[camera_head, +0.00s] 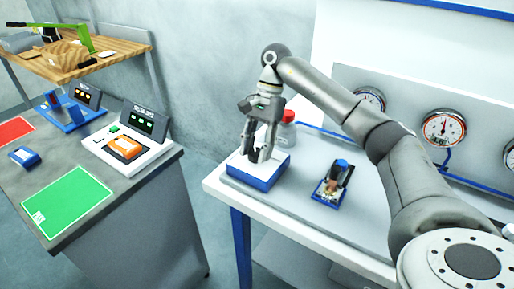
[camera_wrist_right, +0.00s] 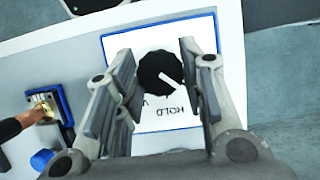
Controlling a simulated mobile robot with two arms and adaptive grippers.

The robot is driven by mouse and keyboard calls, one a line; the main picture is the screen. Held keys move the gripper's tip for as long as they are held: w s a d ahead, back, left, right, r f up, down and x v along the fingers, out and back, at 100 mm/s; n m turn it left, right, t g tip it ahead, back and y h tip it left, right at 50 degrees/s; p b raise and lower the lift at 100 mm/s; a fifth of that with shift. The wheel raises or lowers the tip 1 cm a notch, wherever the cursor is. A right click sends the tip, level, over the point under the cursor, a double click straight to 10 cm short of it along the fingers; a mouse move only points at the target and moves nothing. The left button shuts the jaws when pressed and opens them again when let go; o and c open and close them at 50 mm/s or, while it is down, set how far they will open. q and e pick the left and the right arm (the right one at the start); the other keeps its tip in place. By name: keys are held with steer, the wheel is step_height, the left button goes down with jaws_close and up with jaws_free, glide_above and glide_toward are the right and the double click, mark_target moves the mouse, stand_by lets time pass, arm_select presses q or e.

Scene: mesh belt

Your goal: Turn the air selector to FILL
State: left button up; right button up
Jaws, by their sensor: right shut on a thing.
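The air selector is a white-topped, blue-edged box (camera_head: 259,170) at the left end of the white bench. In the right wrist view its white face (camera_wrist_right: 186,133) carries a round black knob (camera_wrist_right: 154,68) with a white pointer line. The line points down and right, toward the upside-down word HOLD. A partly covered letter shows beside HOLD; the word FILL is not visible. My right gripper (camera_head: 257,155) points down over the box, and in the wrist view its fingers (camera_wrist_right: 152,85) stand on both sides of the knob, shut on it. My left gripper is out of view.
A red-capped bottle (camera_head: 288,128) stands just behind the box. A small device with a blue knob (camera_head: 333,182) stands to its right. Gauges (camera_head: 443,128) line the panel behind. A grey table with a scale (camera_head: 127,147) stands at left, across a gap.

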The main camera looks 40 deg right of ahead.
steer(key=o, duration=1)
steer(key=shift+r, duration=0.15)
steer(key=v, duration=1.1)
steer(key=shift+d+r, duration=0.25)
steer(key=shift+r, duration=0.1)
steer(key=shift+f, duration=0.1)
